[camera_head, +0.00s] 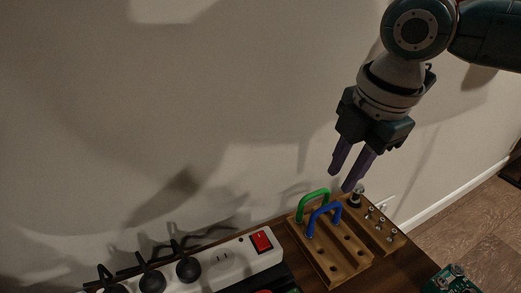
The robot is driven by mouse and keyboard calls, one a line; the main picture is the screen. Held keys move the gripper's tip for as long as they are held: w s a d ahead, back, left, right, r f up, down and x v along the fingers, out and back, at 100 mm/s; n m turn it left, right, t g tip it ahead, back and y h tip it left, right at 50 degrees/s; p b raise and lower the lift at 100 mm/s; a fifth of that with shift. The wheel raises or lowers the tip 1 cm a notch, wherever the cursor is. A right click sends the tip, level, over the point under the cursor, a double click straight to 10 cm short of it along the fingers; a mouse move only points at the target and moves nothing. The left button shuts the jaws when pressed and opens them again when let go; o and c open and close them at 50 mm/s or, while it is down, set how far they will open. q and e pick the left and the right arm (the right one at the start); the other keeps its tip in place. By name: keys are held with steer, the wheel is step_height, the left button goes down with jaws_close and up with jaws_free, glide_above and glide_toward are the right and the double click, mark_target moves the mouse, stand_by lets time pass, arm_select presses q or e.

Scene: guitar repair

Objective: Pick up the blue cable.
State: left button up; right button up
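The blue cable (322,212) is a short arch standing in a wooden block with holes (330,262), near the lower right of the head view. A green cable (313,196) of similar shape stands just behind it, close by. My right gripper (341,181) points down above and a little to the right of the cables, apart from them. Its two purple fingers are spread with a gap and nothing between them.
A white power strip (228,259) with black plugs and a red switch (262,241) lies left of the block. Metal jacks (371,211) stand on the block's right part. A green circuit board (452,279) is at the lower right. The wall (150,110) rises close behind.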

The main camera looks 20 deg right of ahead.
mark_target(327, 207)
arm_select(q)
steer(key=shift+s+a+f+b, duration=0.1)
steer(key=shift+a+f+b, duration=0.05)
steer(key=shift+f+b, duration=0.4)
steer(key=shift+s+a+f+b, duration=0.1)
steer(key=shift+f+b, duration=0.3)
steer(key=shift+f, duration=0.25)
arm_select(e)
steer(key=f, duration=0.4)
steer(key=shift+w+a+f, duration=0.2)
steer(key=shift+w+f, duration=0.05)
steer(key=shift+f, duration=0.1)
arm_select(q)
step_height(327, 207, down, 3)
steer(key=b, duration=0.3)
arm_select(e)
steer(key=f, duration=0.5)
steer(key=shift+w+a, duration=0.1)
steer(key=shift+w, duration=0.25)
jaws_close()
arm_select(q)
steer(key=shift+d, duration=0.1)
